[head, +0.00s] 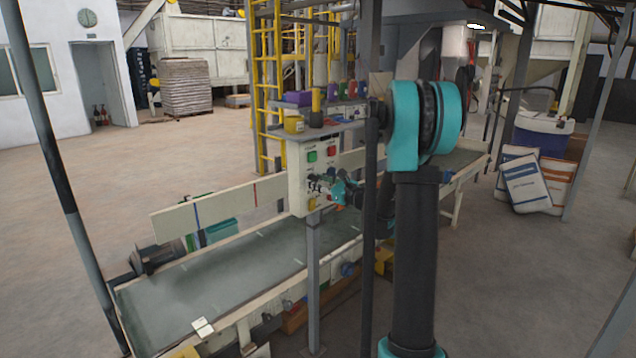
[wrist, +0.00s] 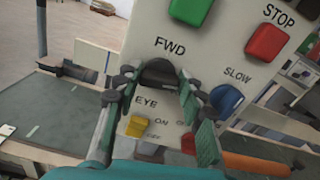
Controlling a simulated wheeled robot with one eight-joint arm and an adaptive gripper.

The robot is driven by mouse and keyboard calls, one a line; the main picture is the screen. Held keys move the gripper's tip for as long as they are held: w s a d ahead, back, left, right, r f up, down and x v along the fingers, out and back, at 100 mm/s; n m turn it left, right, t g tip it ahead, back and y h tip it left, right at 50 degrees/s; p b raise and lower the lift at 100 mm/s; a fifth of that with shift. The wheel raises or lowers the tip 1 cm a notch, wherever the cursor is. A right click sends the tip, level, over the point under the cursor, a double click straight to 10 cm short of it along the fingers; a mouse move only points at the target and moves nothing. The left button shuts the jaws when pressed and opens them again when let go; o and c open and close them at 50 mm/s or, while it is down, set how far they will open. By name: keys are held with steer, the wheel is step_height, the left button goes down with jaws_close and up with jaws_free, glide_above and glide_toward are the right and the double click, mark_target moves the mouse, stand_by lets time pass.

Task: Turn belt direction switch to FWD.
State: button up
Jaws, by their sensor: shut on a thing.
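The belt direction switch is a black knob (wrist: 160,72) below the printed FWD label on the pale control box (head: 303,187). In the wrist view the fingers of my gripper (wrist: 155,84) sit on either side of this knob and are shut on it. The fingers hide part of the knob, and I cannot tell exactly which way it points. In the head view my gripper (head: 335,189) is at the lower right of the box front. The knob is too small to make out there.
Near the knob are a green button (wrist: 190,10), a red STOP button (wrist: 266,42), a blue SLOW knob (wrist: 227,99) and a yellow EYE switch (wrist: 138,126). The conveyor belt (head: 215,290) runs behind the box.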

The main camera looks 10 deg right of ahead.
steer(key=n, duration=0.4)
steer(key=shift+n, duration=0.3)
steer(key=n, duration=0.3)
steer(key=shift+s+a+n, duration=0.1)
steer(key=shift+n, duration=0.2)
steer(key=n, duration=0.4)
steer(key=shift+f, duration=0.15)
steer(key=shift+n, duration=1.9)
steer(key=o, duration=1.2)
steer(key=shift+c, duration=0.2)
steer(key=v, duration=1.2)
